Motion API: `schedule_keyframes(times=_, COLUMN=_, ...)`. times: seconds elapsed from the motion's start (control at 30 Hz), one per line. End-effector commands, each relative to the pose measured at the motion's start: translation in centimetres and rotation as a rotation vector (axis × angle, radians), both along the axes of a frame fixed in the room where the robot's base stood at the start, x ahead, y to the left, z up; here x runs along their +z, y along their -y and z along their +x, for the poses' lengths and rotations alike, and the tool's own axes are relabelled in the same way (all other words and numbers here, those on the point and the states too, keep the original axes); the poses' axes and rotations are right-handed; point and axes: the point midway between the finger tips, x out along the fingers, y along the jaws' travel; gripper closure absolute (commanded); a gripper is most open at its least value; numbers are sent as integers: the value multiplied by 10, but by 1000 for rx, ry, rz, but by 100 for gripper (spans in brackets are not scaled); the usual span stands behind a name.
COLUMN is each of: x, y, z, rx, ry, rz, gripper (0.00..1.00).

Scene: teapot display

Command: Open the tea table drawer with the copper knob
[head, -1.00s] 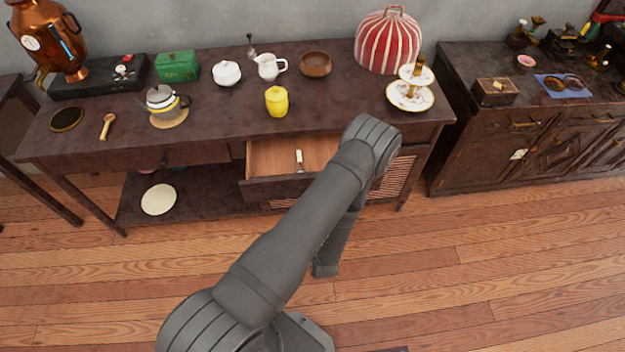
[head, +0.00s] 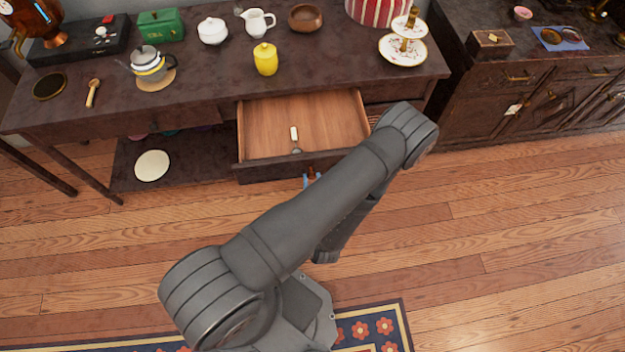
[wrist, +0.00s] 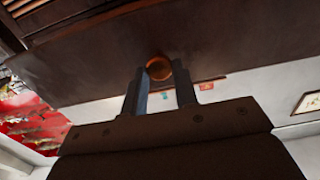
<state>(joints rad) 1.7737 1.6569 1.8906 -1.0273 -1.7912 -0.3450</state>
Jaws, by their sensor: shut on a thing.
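The tea table drawer (head: 262,120) is pulled well out from the dark tea table (head: 205,82) in the head view. A small tool with a white handle (head: 294,134) lies inside it. The copper knob (wrist: 159,68) is on the drawer front, and in the wrist view it sits between my fingertips. My gripper (wrist: 161,85) is shut on the knob.
On the tabletop stand a yellow jar (head: 265,60), a teapot (head: 150,66), a white creamer (head: 258,22) and a tiered stand (head: 402,48). A dark cabinet (head: 470,100) stands at the right. The wooden floor (head: 480,220) before the table is clear, with a patterned rug (head: 372,328) nearer.

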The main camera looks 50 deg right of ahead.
Motion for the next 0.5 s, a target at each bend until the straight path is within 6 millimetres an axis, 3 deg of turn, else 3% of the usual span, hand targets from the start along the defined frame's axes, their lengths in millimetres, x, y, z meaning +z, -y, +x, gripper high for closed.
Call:
schedule_keyframes(times=0.03, x=-2, y=0, z=0, rx=0, ry=-3, rz=4, gripper=100)
schedule_keyframes(times=0.07, x=-2, y=0, z=0, rx=0, ry=-3, rz=4, gripper=71)
schedule_keyframes(times=0.17, x=-2, y=0, z=0, rx=0, ry=-3, rz=4, gripper=52)
schedule_keyframes(times=0.5, x=-1, y=-1, z=-1, rx=0, ry=-1, rz=3, gripper=52)
